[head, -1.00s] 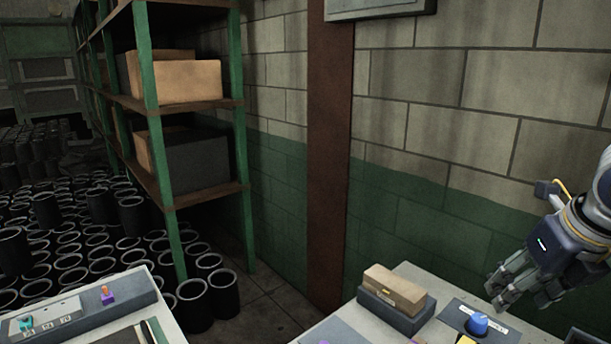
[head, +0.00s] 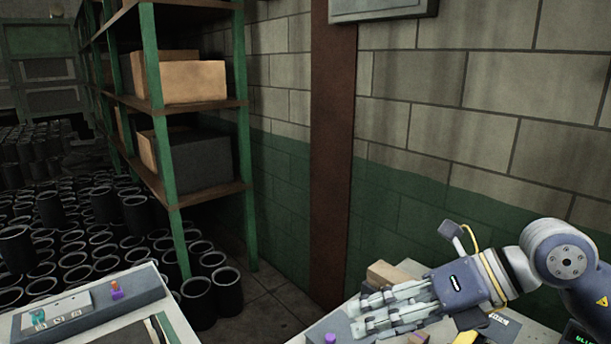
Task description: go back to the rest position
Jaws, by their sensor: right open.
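My right gripper (head: 372,312) reaches in from the right edge of the head view and lies nearly level over the right-hand bench. Its fingers point left, with a gap between them, and nothing shows in them. The blue knob seen earlier is hidden behind my arm. My left gripper is not in view.
A left bench (head: 183,322) carries a small panel with a teal piece (head: 38,318) and a purple-orange piece (head: 116,290). A purple piece (head: 330,338) sits on the right bench. Many black sleeves (head: 197,297) stand on the floor beside a green shelf (head: 170,235). Bare floor lies between the benches.

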